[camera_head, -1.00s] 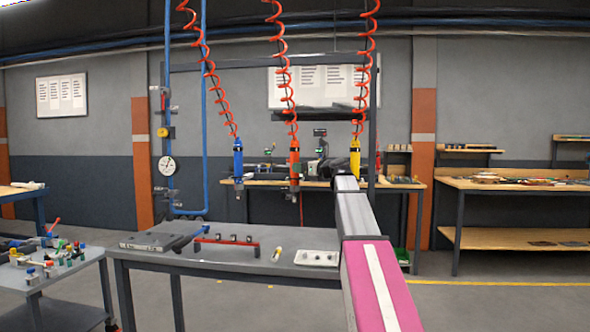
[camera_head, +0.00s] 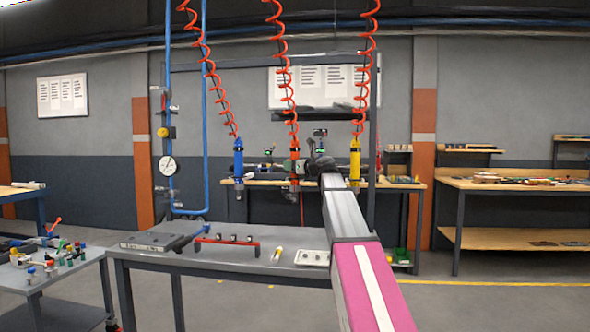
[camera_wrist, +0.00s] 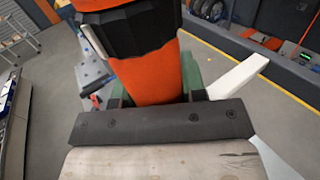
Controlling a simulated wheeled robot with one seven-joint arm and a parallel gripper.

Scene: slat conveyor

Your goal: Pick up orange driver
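The orange driver (camera_head: 294,166) hangs upright from a red coiled hose, between a blue driver (camera_head: 238,160) and a yellow driver (camera_head: 355,160). My gripper (camera_head: 300,166) is at its right side in the head view, and dark gripper parts overlap its body. In the wrist view the orange driver (camera_wrist: 155,75), with its black upper part, fills the space between my green-edged fingers (camera_wrist: 155,92). The fingers flank its body on both sides. Whether they press on it cannot be told, as the contact is hidden.
The grey workbench (camera_head: 215,264) below carries a red rack (camera_head: 227,241), a small yellow-and-white item (camera_head: 276,255) and a white tray (camera_head: 312,258). A cart (camera_head: 50,270) with small coloured parts stands at left. Coiled hoses hang overhead.

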